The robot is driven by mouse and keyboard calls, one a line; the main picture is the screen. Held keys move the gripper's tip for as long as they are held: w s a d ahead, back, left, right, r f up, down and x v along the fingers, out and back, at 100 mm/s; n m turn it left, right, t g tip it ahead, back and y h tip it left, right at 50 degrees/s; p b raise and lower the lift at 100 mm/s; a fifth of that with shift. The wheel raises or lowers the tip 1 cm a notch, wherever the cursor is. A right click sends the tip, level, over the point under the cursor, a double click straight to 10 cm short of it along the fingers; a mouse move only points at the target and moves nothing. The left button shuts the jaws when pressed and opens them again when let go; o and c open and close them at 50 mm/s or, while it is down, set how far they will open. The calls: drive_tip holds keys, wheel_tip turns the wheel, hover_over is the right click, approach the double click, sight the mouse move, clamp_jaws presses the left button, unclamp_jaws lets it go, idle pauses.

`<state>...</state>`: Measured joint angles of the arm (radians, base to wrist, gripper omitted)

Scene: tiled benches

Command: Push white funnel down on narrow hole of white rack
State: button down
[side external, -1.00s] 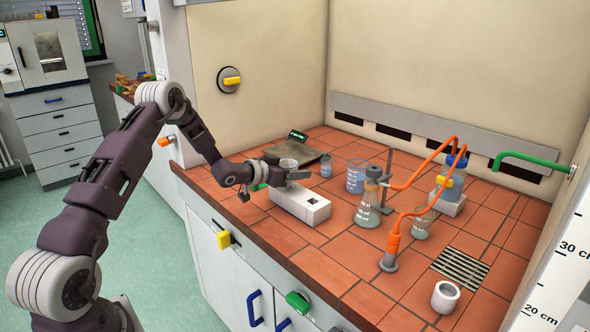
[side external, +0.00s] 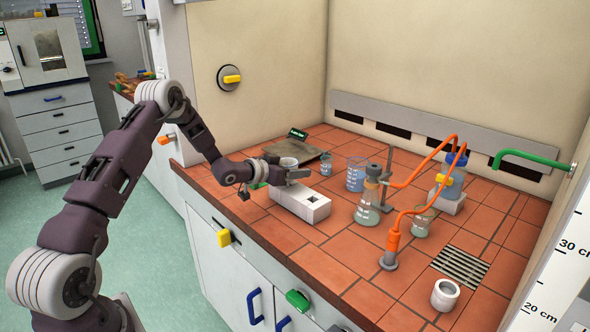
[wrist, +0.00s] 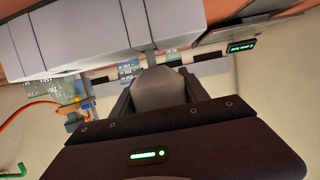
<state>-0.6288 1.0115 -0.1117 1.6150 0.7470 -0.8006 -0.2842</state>
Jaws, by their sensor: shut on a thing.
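The white rack (side external: 306,208) is a low block on the red tiled bench, with a dark square hole (side external: 313,202) visible in its front right end. My gripper (side external: 290,175) is over the rack's back left part and shut on the white funnel (side external: 288,162). The funnel's rim shows just above the fingers. I cannot tell whether its lower end is in a hole, as the gripper hides it. In the wrist view the pale rounded funnel (wrist: 164,90) sits between both fingers, with the rack (wrist: 70,35) close beyond it.
A scale (side external: 302,155) stands behind the gripper. A small beaker (side external: 326,166) and a larger blue beaker (side external: 356,175) stand to the right. Flasks with an orange hose (side external: 428,148) are further right. A white cylinder (side external: 445,295) stands at the front right. Tiles before the rack are clear.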

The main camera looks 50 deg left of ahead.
drive_tip(key=shift+f, duration=0.85)
drive_tip(key=shift+c, duration=2.4)
unclamp_jaws()
drive_tip(key=v, duration=0.7)
wheel_tip(320, 180, up, 8)
drive_tip(key=w+d, duration=0.1)
drive_tip(key=d, duration=0.2)
drive_tip(key=s+d+r+g+y, duration=0.3)
drive_tip(key=s+d+r+g, duration=0.1)
drive_tip(key=s+d+r, duration=0.6)
drive_tip(key=s+d+g+h, duration=0.1)
drive_tip(key=s+d, duration=0.2)
drive_tip(key=s, duration=0.6)
drive_tip(key=s+d+f+g+h, duration=0.1)
drive_tip(key=s+d, duration=0.3)
drive_tip(key=s, duration=0.6)
drive_tip(key=s+d+f+g+h, duration=0.1)
drive_tip(key=s+d+g, duration=0.2)
drive_tip(key=s, duration=0.7)
drive_tip(key=shift+s+d, duration=0.25)
drive_tip(key=shift+d, duration=0.1)
